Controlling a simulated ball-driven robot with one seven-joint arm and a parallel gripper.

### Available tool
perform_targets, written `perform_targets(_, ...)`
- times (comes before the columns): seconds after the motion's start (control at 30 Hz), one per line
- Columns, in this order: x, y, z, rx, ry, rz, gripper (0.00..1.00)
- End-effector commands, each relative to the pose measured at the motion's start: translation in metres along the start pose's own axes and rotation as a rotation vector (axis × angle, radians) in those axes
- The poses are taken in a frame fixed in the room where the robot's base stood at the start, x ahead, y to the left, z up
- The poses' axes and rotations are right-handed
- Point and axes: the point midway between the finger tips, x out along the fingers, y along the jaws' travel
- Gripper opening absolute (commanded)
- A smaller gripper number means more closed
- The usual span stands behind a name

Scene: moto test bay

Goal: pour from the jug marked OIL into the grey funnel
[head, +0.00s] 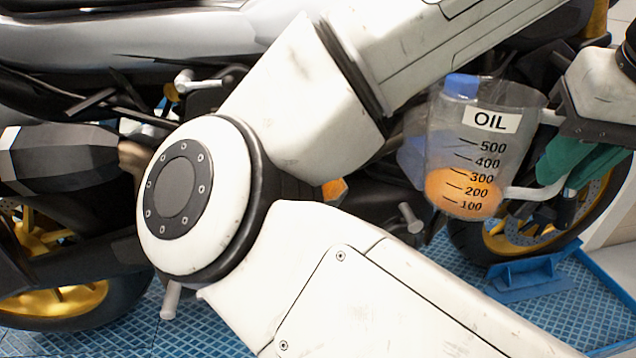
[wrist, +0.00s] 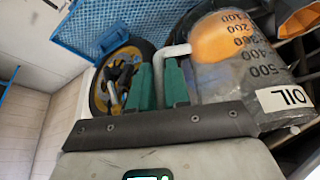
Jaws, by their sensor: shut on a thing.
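The clear jug marked OIL (head: 487,150) hangs in the air at the right of the head view, roughly upright. Orange liquid (head: 462,193) fills its lower part, up to about the 300 mark. The jug also shows in the wrist view (wrist: 225,82), upside down in the picture. My gripper (head: 562,172), with green fingers, is shut on its white handle. The fingers show in the wrist view (wrist: 160,85) on both sides of the handle. I cannot make out a grey funnel in either view; my arm and the jug cover much of the middle.
A motorcycle (head: 75,160) stands behind my arm, its wheels (head: 62,305) on blue grid flooring (head: 200,318). A bluish translucent thing (head: 411,155) shows behind the jug's left side; I cannot tell what it is. A blue stand (head: 530,275) lies below right.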

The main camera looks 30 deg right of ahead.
Motion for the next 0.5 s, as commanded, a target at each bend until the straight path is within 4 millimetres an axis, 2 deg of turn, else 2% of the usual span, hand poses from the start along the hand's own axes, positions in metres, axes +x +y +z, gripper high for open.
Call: perform_targets(0.5,-0.025,0.030,-0.003,0.002,0.001,0.001,0.00)
